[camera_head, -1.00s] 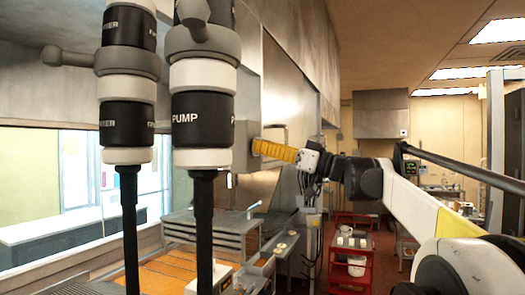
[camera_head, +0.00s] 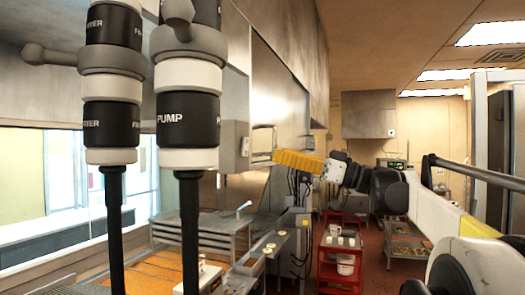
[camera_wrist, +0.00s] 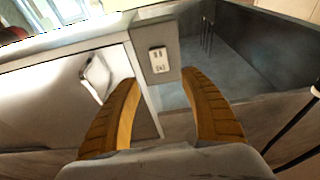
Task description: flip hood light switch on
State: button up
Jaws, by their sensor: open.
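A grey switch box (camera_head: 234,147) is fixed to the metal wall left of my gripper in the head view. In the wrist view the same box (camera_wrist: 143,38) carries a white switch plate (camera_wrist: 158,60) with dark, small details. I cannot tell the switch position. My gripper (camera_head: 276,156) has yellow ribbed fingers and stands to the right of the box, apart from it. In the wrist view my gripper (camera_wrist: 160,80) is open and empty, its fingers spread on either side of the plate's lower end in the picture.
Two black and white hanging fittings (camera_head: 187,90), one marked PUMP, stand close in front at the left. A metal rack (camera_head: 205,232) and a counter lie below the wall. A red cart (camera_head: 341,255) stands farther back on the red floor.

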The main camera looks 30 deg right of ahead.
jog(key=shift+v, duration=1.35)
